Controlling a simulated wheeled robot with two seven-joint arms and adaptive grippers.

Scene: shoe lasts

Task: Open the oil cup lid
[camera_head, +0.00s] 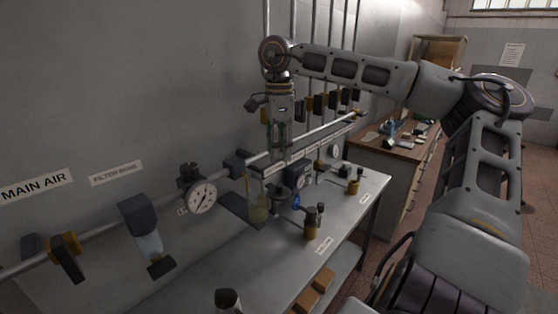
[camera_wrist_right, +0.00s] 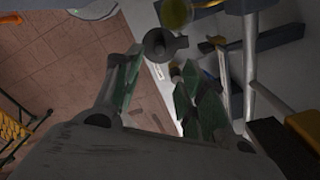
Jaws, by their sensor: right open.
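A clear bowl with yellowish oil (camera_head: 258,213) hangs on the wall pipe line above the bench; it also shows at the top edge of the right wrist view (camera_wrist_right: 177,12). Beside it is a grey round cup-like part (camera_head: 279,193), which shows in the right wrist view as a ring with a dark centre and a short tab (camera_wrist_right: 158,45). I cannot tell for sure which part is the lid. My right gripper (camera_head: 279,148) points down above these parts, apart from them. Its two green-padded fingers (camera_wrist_right: 162,85) are open and empty. My left gripper is not in view.
A pipe (camera_head: 110,230) with a pressure gauge (camera_head: 202,197) and a filter bowl (camera_head: 148,243) runs along the wall. Behind are vertical pipes with valves and a wooden-topped cabinet (camera_head: 402,153).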

